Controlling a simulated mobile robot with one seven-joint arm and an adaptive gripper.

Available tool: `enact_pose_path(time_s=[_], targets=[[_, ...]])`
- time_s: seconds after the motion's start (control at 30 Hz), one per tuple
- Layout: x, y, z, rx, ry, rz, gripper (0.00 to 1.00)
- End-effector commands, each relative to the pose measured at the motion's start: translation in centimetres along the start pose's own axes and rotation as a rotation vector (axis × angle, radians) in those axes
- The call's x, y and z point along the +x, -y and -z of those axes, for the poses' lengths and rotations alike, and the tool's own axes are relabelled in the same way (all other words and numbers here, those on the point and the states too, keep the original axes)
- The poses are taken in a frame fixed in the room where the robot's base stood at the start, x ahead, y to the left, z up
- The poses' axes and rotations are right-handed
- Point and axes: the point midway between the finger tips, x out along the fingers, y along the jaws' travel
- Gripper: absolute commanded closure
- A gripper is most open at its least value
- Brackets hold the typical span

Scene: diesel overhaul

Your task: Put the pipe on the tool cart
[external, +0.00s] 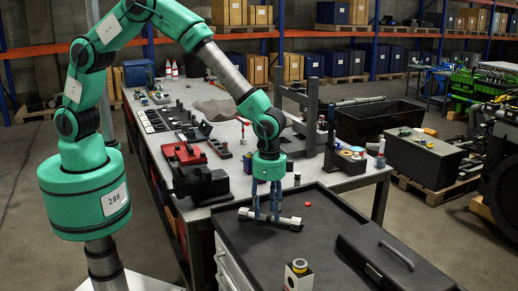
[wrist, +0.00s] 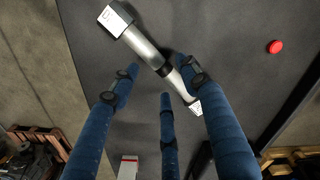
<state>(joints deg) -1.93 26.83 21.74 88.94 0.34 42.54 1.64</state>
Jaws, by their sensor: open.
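The pipe (external: 288,219) is a silver cylinder with pale block-like ends and a dark band near its middle. It appears to lie on the dark top of the tool cart (external: 225,232). It also shows in the wrist view (wrist: 145,47), slanting from upper left to lower right over the dark surface. My gripper (external: 265,214) points straight down at the pipe, with its blue fingers spread around its middle. In the wrist view my gripper (wrist: 160,80) is open, with the pipe passing by the fingertips. Whether the fingers touch it is unclear.
A small red round thing (external: 306,204) lies on the cart beyond the pipe. Behind is a crowded workbench (external: 350,183). The cart top around the pipe is mostly clear.

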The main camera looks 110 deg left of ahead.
Motion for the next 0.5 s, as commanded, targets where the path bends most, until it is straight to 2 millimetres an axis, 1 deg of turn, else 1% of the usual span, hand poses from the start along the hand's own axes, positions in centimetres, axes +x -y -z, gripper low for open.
enact_pose_path(time_s=[0.03, 0.3, 0.5], targets=[[-0.9, 0.0, 0.1, 0.000, -0.004, 0.000, 0.54], [-5.4, 0.0, 0.1, 0.000, -0.004, 0.000, 0.54], [-8.2, 0.0, 0.1, 0.000, -0.002, 0.000, 0.54]])
